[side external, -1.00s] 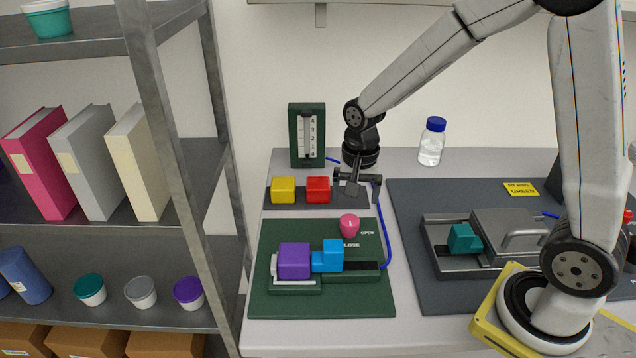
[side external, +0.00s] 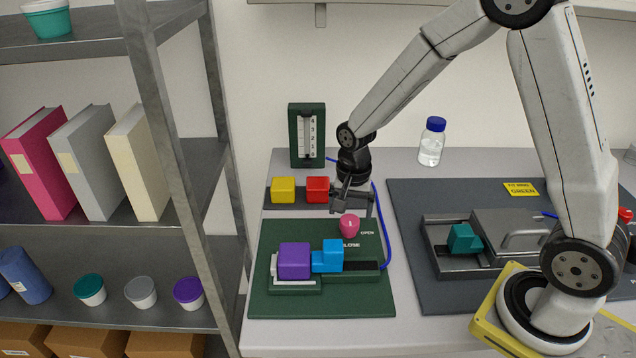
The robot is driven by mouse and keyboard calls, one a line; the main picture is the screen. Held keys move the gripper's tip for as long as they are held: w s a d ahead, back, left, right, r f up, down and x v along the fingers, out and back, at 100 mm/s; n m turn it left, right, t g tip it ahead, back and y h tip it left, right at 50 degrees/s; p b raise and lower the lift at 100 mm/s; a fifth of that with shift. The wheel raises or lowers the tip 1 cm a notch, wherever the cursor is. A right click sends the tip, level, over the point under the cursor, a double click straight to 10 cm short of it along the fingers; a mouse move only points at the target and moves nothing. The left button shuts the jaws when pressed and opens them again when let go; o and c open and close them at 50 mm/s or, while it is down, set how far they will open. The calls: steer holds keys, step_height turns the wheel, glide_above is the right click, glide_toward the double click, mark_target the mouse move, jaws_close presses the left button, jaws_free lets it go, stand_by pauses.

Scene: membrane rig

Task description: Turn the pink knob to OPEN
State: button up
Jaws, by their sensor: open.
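The pink knob (side external: 349,227) stands on the green board (side external: 290,303), between the printed words OPEN (side external: 367,233) on its right and CLOSE below it. A small light mark shows on the knob's top. My gripper (side external: 352,212) is open, pointing down right over the knob, with its fingers at about the knob's top. I cannot tell from this view whether the fingers touch the knob or stand around it.
On the green board sit a purple block (side external: 294,261) and a blue block (side external: 333,255). Yellow (side external: 283,190) and red (side external: 317,189) blocks stand behind. A blue tube (side external: 386,232) runs along the right. A green gauge (side external: 307,135) and a bottle (side external: 431,142) stand at the back.

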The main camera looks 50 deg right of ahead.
mark_target(350, 219)
steer(key=shift+f, duration=1.55)
steer(key=c, duration=1.3)
